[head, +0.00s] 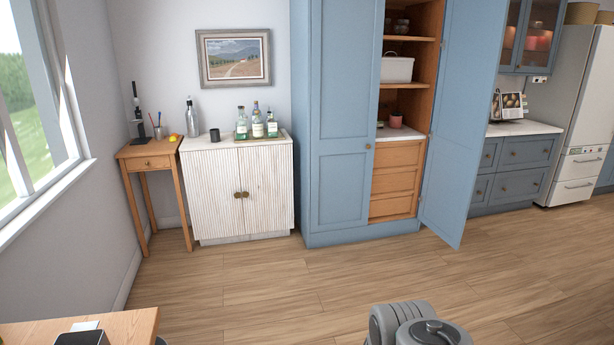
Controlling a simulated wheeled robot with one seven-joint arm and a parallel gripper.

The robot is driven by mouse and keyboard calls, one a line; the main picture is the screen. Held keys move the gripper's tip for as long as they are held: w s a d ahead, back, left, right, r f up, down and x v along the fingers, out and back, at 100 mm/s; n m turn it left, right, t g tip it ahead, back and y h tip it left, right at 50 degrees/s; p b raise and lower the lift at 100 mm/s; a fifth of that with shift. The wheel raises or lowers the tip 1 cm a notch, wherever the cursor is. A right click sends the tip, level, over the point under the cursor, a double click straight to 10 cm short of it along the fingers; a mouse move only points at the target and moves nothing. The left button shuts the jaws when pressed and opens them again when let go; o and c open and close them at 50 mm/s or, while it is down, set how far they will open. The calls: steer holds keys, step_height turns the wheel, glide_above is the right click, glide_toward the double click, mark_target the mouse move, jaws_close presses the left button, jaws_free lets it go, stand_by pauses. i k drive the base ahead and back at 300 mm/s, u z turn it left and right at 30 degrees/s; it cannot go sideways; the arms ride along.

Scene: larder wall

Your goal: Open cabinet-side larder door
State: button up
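The tall blue larder (300,120) stands against the back wall, right of a white ribbed cabinet (238,190). Its left door (340,130), on the side of that cabinet, looks shut and covers the left part of the larder. Only a grey part of my arm shows at the bottom edge. My gripper is out of view.
Wooden floor (290,285) is clear before the larder. The open right door juts into the room. A wooden desk corner (135,325) is at the lower left. Bottles stand on a tray (262,139) on the white cabinet; a small wooden table (150,149) is left of it.

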mark_target(347, 36)
steer(key=z, duration=0.3)
steer(key=i, duration=2.65)
steer(key=u, duration=0.2)
steer(key=i, duration=2.2)
steer(key=u, duration=0.3)
